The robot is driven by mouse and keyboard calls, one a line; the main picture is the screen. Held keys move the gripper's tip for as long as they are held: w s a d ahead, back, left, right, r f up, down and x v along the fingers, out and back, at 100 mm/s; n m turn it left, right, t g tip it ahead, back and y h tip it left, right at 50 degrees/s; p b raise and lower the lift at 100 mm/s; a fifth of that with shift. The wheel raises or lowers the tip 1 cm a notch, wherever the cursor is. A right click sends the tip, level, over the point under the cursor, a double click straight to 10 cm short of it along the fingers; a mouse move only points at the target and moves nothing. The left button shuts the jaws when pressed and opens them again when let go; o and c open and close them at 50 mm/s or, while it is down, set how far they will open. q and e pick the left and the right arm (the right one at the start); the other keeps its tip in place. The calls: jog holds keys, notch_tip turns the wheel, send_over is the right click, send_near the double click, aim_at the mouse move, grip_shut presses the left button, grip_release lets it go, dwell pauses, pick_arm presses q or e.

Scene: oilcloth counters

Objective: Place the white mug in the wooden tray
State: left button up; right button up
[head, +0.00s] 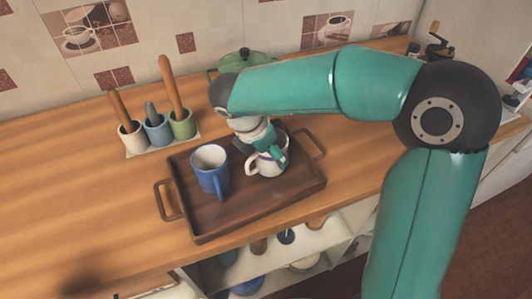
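The white mug (266,168) is inside the wooden tray (238,211), on its right half, and looks upright with its handle toward the left. My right gripper (274,157) comes down from above at the mug's rim. Its fingers overlap the mug's top and right side, partly hiding it. I cannot tell whether the fingers are closed on the mug, or whether the mug's base touches the tray floor. My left gripper is not in view.
A blue mug (212,180) stands in the tray, left of the white mug. Behind are small white, blue and green pots (182,124) holding pestle-like tools, and a green lidded pot (226,64). The wooden counter (80,190) is clear on the left. Open shelves are below the front edge.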

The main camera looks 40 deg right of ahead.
jog(key=shift+f, duration=0.2)
jog(key=o, duration=1.5)
jog(key=p+v, duration=0.1)
jog(key=v, duration=1.1)
jog(key=shift+s, duration=0.1)
jog(key=shift+s, duration=0.1)
